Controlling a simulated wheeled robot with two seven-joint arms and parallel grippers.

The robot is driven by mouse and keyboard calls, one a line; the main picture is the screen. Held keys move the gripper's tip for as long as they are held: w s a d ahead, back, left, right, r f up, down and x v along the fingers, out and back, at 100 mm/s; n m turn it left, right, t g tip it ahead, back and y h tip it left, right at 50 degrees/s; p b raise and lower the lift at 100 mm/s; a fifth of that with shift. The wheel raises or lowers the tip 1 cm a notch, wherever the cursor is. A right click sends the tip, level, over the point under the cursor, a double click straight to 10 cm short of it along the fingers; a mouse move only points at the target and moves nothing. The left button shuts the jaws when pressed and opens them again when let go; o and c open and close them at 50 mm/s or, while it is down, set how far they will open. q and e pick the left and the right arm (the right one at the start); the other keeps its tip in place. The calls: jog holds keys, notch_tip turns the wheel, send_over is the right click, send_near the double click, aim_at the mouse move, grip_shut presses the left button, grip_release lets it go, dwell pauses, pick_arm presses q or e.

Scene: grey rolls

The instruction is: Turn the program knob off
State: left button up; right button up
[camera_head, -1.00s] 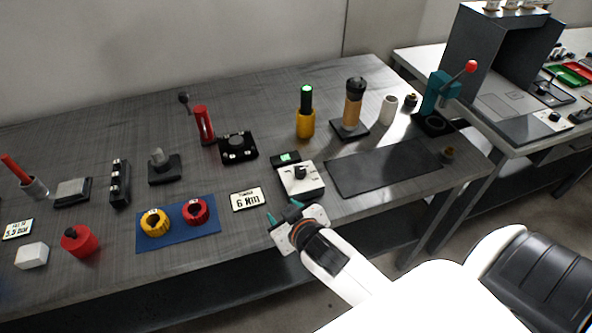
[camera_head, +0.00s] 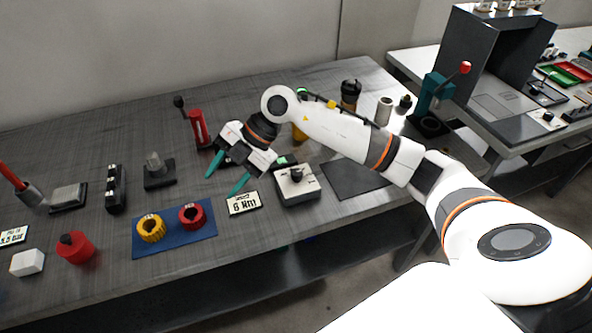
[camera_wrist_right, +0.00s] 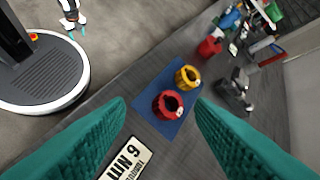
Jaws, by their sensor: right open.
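The white control box (camera_head: 301,192) with a black knob (camera_head: 297,174) on top stands near the table's front edge, with a small green display behind it. I cannot read the knob's setting. My right gripper (camera_head: 223,180) is open and empty above the table, left of the box and apart from it. Its teal fingers point down to the left. In the right wrist view the open fingers (camera_wrist_right: 160,104) frame the blue mat, and the box is not seen. My left gripper (camera_wrist_right: 75,30) shows small at that view's upper left; its jaws are too small to judge.
A "6 Nm" card (camera_head: 243,204) lies left of the box. A blue mat (camera_head: 177,246) holds a yellow and a red ring. A dark pad (camera_head: 350,180) lies right of the box, partly under my right arm.

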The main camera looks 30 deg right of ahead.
jog(key=w+d+m+h, duration=0.1)
jog(key=d+m+h, duration=0.35)
jog(key=d, duration=0.75)
jog(key=g+h, duration=0.1)
jog(key=h, duration=0.3)
send_near(297, 172)
jog(key=shift+m, duration=0.25)
notch_tip(297, 172, down, 10)
jog(key=shift+w+r+p, duration=0.15)
jog(key=shift+r+p, duration=0.05)
jog(key=shift+p, duration=0.35)
jog(key=c, duration=1)
jog(key=shift+o, duration=0.2)
